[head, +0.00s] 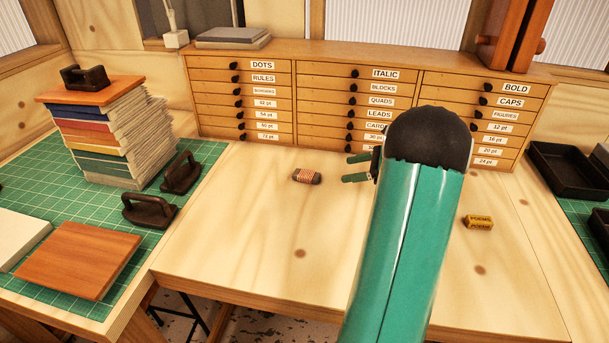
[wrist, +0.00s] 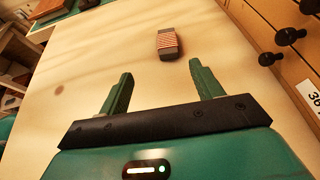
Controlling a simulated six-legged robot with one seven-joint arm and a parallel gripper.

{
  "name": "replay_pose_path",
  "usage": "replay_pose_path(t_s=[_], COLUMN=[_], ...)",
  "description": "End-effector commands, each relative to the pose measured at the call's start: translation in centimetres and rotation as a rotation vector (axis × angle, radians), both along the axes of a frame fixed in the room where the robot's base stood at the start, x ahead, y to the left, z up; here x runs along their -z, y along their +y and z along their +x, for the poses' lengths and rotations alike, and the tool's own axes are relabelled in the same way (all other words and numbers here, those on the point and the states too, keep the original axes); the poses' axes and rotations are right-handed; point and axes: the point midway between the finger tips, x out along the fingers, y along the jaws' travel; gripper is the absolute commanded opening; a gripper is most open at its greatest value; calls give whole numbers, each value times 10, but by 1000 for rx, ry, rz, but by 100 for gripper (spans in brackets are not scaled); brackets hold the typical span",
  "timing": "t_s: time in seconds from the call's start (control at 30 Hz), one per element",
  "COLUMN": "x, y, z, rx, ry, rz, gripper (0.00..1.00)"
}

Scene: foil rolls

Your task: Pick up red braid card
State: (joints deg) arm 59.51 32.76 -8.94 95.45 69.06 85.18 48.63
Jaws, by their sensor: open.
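The red braid card (head: 307,176) is a small dark card wound with red and pale thread. It lies on the wooden bench top in front of the drawer cabinet. In the wrist view the card (wrist: 168,43) lies beyond the fingertips, a little right of the middle between them. My gripper (head: 357,168) is open and empty, to the right of the card in the head view and apart from it. In the wrist view its two green fingers (wrist: 160,72) stand wide apart with bare bench between them.
A drawer cabinet (head: 245,90) with labels and dark knobs runs along the back. Stacked books (head: 100,140) and dark iron-like weights (head: 149,211) stand on a green mat at left. The bench around the card is clear.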

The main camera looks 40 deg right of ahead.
Motion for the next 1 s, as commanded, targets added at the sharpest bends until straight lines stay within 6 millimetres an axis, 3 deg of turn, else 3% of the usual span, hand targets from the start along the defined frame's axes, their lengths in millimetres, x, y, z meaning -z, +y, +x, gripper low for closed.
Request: replay_pose_path(t_s=[0.07,0.17,0.5,0.83,1.0], x=[6,9,33,43,52], y=[-13,-15,15,28,41], z=[-5,0,52,75,97], rx=[35,48,44,45,43], ry=[-6,-11,-9,-9,-8], rz=[33,46,45,43,43], gripper=[65,65,65,65,65])
